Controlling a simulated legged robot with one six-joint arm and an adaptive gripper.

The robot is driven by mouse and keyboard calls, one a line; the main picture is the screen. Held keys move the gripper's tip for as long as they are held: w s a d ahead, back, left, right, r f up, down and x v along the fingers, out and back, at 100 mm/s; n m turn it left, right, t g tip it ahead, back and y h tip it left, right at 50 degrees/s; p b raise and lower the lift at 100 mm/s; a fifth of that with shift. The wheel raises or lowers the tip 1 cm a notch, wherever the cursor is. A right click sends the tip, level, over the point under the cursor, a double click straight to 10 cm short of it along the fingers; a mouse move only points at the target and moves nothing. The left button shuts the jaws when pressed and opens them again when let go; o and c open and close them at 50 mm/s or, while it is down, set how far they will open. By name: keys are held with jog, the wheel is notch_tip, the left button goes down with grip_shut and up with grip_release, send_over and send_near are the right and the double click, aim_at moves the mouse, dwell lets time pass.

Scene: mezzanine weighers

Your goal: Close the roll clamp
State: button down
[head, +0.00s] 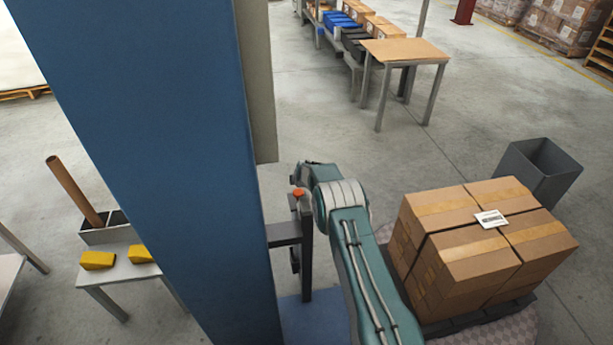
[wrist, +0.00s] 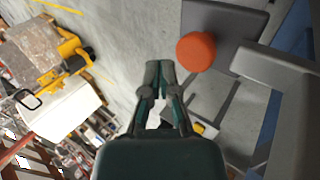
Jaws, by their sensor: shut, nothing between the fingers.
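An orange round knob (head: 298,192) sits at the top of a dark grey upright bar (head: 306,262), beside a large blue column. I cannot tell for sure which part is the roll clamp; the knob and bar look like its handle. In the wrist view the orange knob (wrist: 196,51) is large and close, in front of grey plates. My gripper (wrist: 159,68) is shut and empty, its fingertips just left of the knob with a small gap in the picture. In the head view my arm reaches up beside the bar, and my fingers are hidden or too small to make out.
The blue column (head: 150,150) blocks much of the left. Stacked cartons (head: 480,245) on a dark pallet stand close on the right, with a grey bin (head: 540,172) behind. A wooden-topped table (head: 404,52) stands farther back. Open floor lies between.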

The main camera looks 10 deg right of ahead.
aim_at(298, 190)
jog(key=shift+s+f, duration=0.15)
jog(key=shift+f, duration=1.35)
jog(key=shift+s+f, duration=0.2)
jog(key=shift+r, duration=0.1)
